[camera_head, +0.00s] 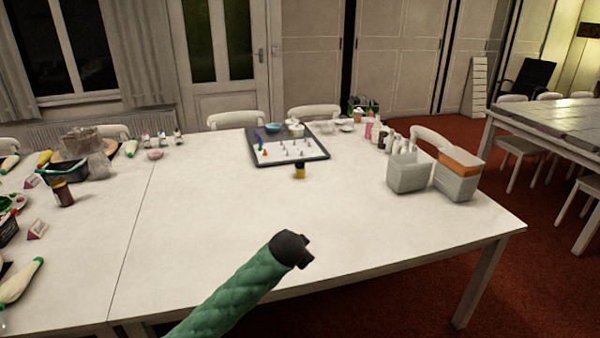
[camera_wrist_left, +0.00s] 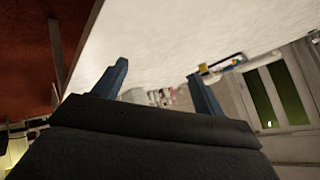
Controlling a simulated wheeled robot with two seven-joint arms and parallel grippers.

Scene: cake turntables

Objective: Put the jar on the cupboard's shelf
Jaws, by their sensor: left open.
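A small dark jar with a yellow band (camera_head: 300,171) stands upright on the white table, just in front of the board tray. A larger brown jar (camera_head: 63,193) stands at the left of the table; I cannot tell which jar the task means. Tall pale closed cupboard doors (camera_head: 398,60) line the back wall; no shelf shows inside. My left gripper (camera_head: 304,252), on a green-sleeved arm, is over the front of the table, apart from both jars. In the left wrist view its two fingers (camera_wrist_left: 158,78) are spread with nothing between them. My right gripper is not in view.
A board tray with small pieces (camera_head: 318,157) lies at the table's back. Two grey containers (camera_head: 408,178) (camera_head: 455,184) stand at the right, with bottles (camera_head: 384,138) behind. Piping bags and bowls crowd the left end. The table's front middle is clear. Chairs stand behind.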

